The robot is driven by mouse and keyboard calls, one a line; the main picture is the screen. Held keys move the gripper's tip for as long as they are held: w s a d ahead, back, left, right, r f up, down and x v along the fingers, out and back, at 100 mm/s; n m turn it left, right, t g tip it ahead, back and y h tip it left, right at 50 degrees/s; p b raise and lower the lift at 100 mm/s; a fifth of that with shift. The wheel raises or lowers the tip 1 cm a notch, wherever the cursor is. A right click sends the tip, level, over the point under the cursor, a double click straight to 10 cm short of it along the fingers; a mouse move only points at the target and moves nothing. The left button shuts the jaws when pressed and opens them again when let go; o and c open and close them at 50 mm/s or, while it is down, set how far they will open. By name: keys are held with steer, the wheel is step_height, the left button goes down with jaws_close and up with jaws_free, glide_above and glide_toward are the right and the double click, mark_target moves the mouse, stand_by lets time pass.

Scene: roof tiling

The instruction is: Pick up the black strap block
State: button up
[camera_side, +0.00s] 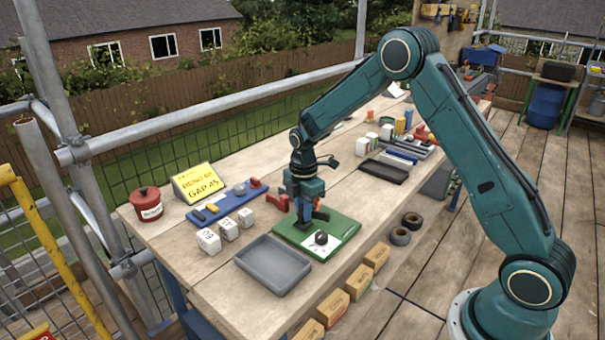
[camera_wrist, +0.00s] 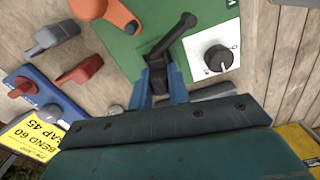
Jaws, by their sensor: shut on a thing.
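My gripper (camera_side: 307,219) is low over the green board (camera_side: 287,230), near its middle, pointing down. In the wrist view its two blue fingers (camera_wrist: 163,78) are shut on a dark piece with a bent, lever-like arm, which I take to be the black strap block (camera_wrist: 170,45). The arm of the block reaches up and right past the fingertips, over the green board (camera_wrist: 120,45). In the side view the block is partly hidden by the fingers, and I cannot tell whether it touches the board. A black round knob (camera_wrist: 217,58) sits on a white card to its right.
A grey tray (camera_side: 272,267) lies front left of the board. A blue tray (camera_side: 225,213) with small blocks, white cubes (camera_side: 209,241) and a yellow sign (camera_side: 197,184) stand to the left. Red pieces (camera_side: 277,202) are close by my gripper.

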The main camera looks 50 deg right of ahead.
steer(key=shift+r, duration=1.7)
